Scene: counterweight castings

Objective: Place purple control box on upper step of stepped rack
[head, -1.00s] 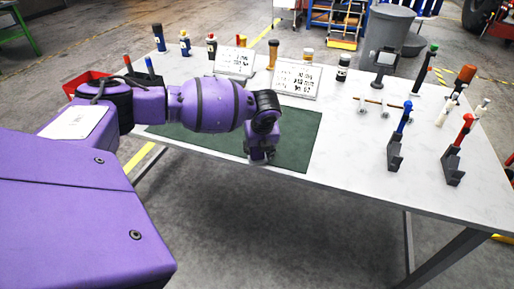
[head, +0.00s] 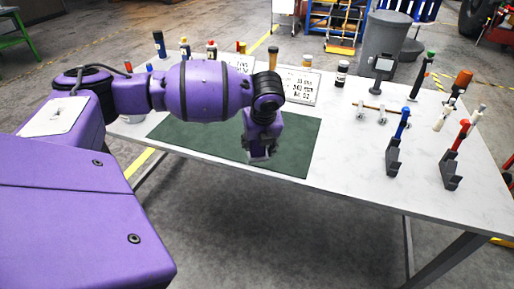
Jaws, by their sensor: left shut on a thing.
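My left gripper (head: 260,152) points down over the front part of the dark green mat (head: 205,138), at the end of my purple arm. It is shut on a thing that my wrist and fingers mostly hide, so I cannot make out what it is. I cannot pick out the purple control box apart from my own purple arm parts. No stepped rack can be made out in the head view. My right gripper is not in view.
The light table (head: 345,165) carries two white printed signs, one of them here (head: 291,84), and several small bottles such as the dark one (head: 341,73). Upright holders with coloured tools, such as the blue-handled one (head: 397,145), stand at the right. A grey bin (head: 385,38) is behind.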

